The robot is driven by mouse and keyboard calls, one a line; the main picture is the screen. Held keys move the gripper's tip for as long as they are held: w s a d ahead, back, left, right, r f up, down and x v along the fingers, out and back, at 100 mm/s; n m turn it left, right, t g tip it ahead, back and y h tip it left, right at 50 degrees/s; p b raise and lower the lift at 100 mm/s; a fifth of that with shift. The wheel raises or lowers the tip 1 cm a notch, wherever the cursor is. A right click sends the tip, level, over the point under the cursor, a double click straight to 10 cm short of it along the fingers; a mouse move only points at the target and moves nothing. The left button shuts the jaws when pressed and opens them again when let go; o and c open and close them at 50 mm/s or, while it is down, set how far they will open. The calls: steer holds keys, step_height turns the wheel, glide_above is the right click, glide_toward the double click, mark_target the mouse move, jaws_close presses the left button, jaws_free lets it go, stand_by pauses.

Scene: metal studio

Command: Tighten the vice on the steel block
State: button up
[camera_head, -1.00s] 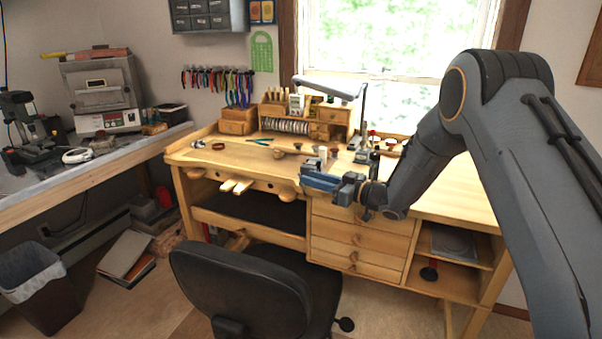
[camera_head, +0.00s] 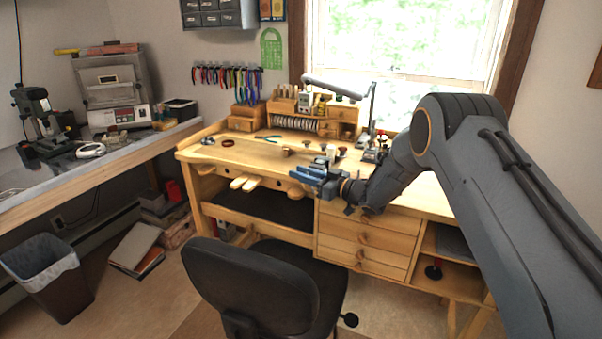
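A blue vice (camera_head: 309,174) sits at the front edge of the wooden workbench, left of the end of my arm. My gripper (camera_head: 345,188) is at the vice's right end, very close to it or touching it. The gripper's fingers are small and dark here, so I cannot tell whether they are open or shut, or on the vice's handle. A small grey shape (camera_head: 322,160) shows at the top of the vice and may be the steel block. I cannot tell how the jaws stand against it.
The wooden workbench (camera_head: 225,151) holds pliers (camera_head: 267,138) and small tools, with drawers below. A black chair (camera_head: 252,290) stands in front. A side bench (camera_head: 75,170) with machines is at the left. A bin (camera_head: 50,285) stands on the floor.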

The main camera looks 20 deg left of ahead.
jaws_close()
stand_by(0.3)
steer(key=shift+w+a+f+n+g+h+p, duration=0.1)
steer(key=shift+f+n+g+h+p, duration=0.45)
steer(key=shift+h, duration=0.9)
steer(key=shift+w+a+f+m+g+h+p, duration=0.1)
steer(key=shift+f+h+p, duration=0.15)
steer(key=shift+h+p, duration=0.9)
steer(key=shift+w+a+f+n+g+h+p, duration=0.1)
steer(key=shift+f+n+g+h+p, duration=0.25)
steer(key=shift+h, duration=1.45)
steer(key=shift+f, duration=0.1)
steer(key=shift+c, duration=0.5)
jaws_free()
steer(key=shift+d, duration=0.1)
steer(key=shift+o, duration=0.5)
steer(key=shift+f, duration=0.15)
